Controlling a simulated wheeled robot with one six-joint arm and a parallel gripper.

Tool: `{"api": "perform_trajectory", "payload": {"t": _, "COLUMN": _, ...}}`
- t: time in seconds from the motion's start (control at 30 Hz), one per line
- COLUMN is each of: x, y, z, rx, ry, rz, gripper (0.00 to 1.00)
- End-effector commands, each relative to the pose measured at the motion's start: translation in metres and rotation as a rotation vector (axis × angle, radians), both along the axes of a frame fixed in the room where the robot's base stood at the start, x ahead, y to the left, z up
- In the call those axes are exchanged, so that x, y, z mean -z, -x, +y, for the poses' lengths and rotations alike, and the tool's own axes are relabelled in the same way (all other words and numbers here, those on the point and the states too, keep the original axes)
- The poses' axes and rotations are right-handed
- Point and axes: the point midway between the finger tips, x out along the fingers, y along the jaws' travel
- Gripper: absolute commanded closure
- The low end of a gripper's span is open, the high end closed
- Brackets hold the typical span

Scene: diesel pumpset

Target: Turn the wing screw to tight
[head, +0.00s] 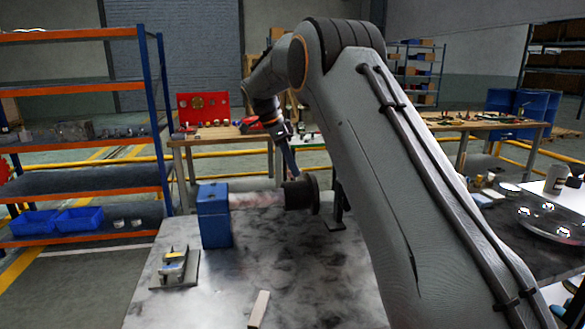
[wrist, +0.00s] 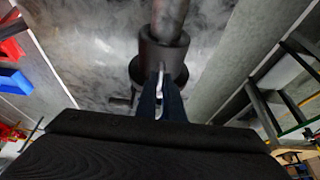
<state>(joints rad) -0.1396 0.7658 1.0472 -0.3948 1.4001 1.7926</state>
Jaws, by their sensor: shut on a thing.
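The pumpset on the near table has a blue block (head: 213,216), a pale shaft and a dark round collar (head: 299,195). In the head view, my gripper (head: 292,172) reaches down from above to the top of the collar. In the wrist view, my gripper (wrist: 160,82) has its two dark fingers close together in front of the collar (wrist: 158,50). A thin pale piece, seemingly the wing screw (wrist: 161,76), shows between the fingers, and they are shut on it. Most of it is hidden by the fingers, so its turn angle cannot be told.
On the near table (head: 160,305), a small metal device on a plate (head: 176,268) lies at left and a pale block (head: 259,309) at the front. A shelf with blue bins (head: 80,220) stands at left. Workbenches stand behind. My arm covers much of the right side.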

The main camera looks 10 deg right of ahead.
Motion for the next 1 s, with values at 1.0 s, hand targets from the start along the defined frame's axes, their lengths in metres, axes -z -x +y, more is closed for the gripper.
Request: {"api": "perform_trajectory", "payload": {"t": 1.0, "x": -0.0039, "y": -0.0007, "z": 0.0015, "rx": 0.02, "ry": 0.0, "rz": -0.001, "gripper": 0.73}}
